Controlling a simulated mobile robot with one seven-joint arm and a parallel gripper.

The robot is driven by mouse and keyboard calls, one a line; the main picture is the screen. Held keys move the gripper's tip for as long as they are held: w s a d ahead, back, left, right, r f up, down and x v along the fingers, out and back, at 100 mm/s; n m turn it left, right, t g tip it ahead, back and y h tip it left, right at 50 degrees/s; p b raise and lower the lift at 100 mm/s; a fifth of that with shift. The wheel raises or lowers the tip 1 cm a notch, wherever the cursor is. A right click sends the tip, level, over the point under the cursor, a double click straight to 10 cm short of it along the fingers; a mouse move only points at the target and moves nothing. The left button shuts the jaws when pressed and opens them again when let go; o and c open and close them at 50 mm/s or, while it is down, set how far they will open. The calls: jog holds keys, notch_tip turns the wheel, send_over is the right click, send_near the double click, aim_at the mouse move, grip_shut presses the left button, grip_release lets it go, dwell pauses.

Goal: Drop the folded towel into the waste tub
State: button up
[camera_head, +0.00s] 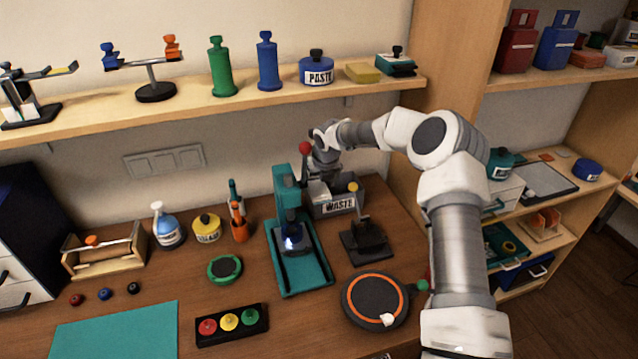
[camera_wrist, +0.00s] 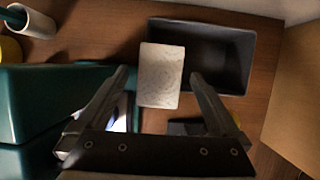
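The folded towel, a pale rectangular block, shows in the wrist view (camera_wrist: 161,76) between the two fingertips of my gripper (camera_wrist: 160,76). My gripper appears shut on it. In the head view the towel (camera_head: 318,192) hangs below my gripper (camera_head: 319,181), partly hidden. The waste tub (camera_head: 338,207) is an open dark grey box with a white WASTE label, at the back of the bench against the wall. In the wrist view the tub (camera_wrist: 238,88) lies right of the towel, which overlaps its left side. The towel's exact height above the rim is hard to tell.
A teal press (camera_head: 300,262) with a red-knobbed lever stands close left of the tub. A black stand (camera_head: 365,243) is in front of the tub. A wooden shelf (camera_head: 205,107) runs above, and a tall wooden panel (camera_head: 440,50) stands to the right.

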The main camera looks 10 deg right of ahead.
aim_at(322, 196)
jog(key=shift+r, duration=0.35)
jog(key=v, duration=0.8)
jog(key=shift+w, duration=0.15)
jog(key=shift+d, duration=0.1)
